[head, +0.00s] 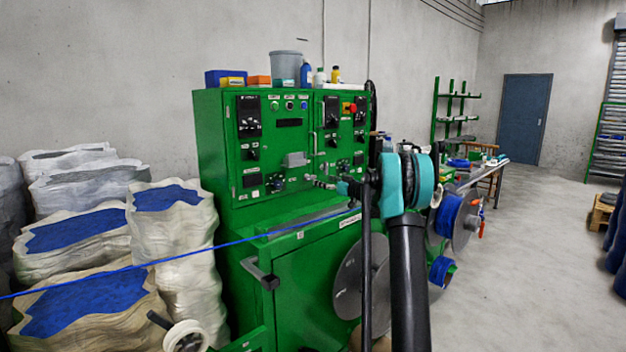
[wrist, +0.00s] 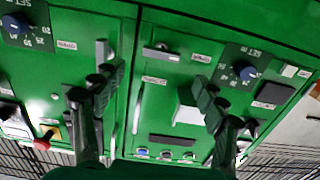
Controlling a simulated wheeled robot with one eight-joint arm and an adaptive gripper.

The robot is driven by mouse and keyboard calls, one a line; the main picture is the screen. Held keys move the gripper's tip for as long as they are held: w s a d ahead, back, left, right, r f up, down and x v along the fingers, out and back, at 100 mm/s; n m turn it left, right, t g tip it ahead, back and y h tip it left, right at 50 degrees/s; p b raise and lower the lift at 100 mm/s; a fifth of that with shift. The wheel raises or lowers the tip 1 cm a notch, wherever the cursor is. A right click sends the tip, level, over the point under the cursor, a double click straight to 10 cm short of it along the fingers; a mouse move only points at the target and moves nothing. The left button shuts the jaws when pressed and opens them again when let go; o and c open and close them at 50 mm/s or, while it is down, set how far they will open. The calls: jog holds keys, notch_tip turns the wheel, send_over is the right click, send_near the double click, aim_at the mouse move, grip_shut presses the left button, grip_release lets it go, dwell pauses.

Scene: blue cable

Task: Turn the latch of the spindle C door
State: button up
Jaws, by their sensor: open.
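The green cabinet (head: 262,215) stands ahead, with two panel doors side by side. The wrist view shows it upside down. There, a small grey latch (wrist: 161,54) lies crosswise near the seam on the right door (wrist: 165,85). A second grey latch (wrist: 102,52) stands upright on the left door (wrist: 68,60), partly behind a finger. The small labels are too blurred to tell which door is spindle C. My gripper (wrist: 150,98) is open and empty, its dark fingers apart in front of the panel. In the head view my gripper (head: 324,183) is near the lower panel.
A grey box (wrist: 187,108) sticks out from the panel between the fingers. A blue cable (head: 235,245) runs across the cabinet front. White sacks (head: 172,250) stand at the left. Reels (head: 450,215) stand at the right. A bucket (head: 285,66) and bottles top the cabinet.

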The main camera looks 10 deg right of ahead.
aim_at(312, 177)
jog(key=x, duration=0.7)
jog(key=shift+w+a, duration=0.25)
jog(key=c, duration=1.1)
